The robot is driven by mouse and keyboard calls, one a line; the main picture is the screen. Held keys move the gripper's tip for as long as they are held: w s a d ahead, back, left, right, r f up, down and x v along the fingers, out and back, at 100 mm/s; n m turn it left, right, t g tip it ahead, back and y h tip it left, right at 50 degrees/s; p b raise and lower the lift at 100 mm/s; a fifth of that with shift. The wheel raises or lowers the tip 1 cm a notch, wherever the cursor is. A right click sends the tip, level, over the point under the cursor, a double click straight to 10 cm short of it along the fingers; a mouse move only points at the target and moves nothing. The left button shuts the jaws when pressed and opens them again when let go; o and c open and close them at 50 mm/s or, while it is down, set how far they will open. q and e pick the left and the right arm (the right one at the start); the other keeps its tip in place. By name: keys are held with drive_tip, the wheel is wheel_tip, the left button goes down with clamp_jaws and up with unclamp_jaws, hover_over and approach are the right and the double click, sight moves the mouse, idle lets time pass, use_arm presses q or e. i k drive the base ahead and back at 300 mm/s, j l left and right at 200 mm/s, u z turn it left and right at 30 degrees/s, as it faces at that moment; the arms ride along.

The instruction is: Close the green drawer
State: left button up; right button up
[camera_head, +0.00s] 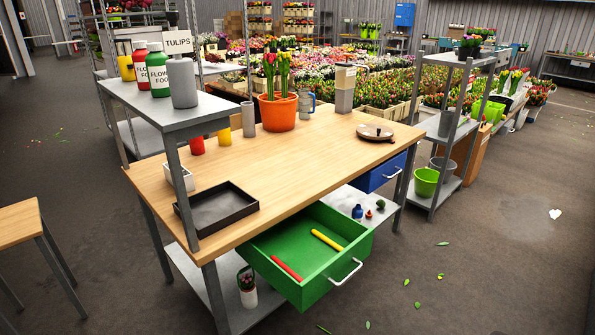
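The green drawer (308,291) is pulled out from under the front of the wooden table (300,158), in the lower middle of the head view. Its silver bar handle (345,272) is on its front face, toward the lower right. A red stick-like item (287,268) and a yellow one (327,240) lie inside it. Neither of my grippers is in view.
A closed blue drawer (383,173) is under the table's right end. A dark tray (217,208), an orange tulip pot (278,112) and a round brown board (375,132) stand on the table. A green bucket (425,182) is on the right shelf. Floor before the drawer is open, with scattered leaves.

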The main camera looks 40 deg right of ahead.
sight(322, 267)
drive_tip(key=z, duration=1.55)
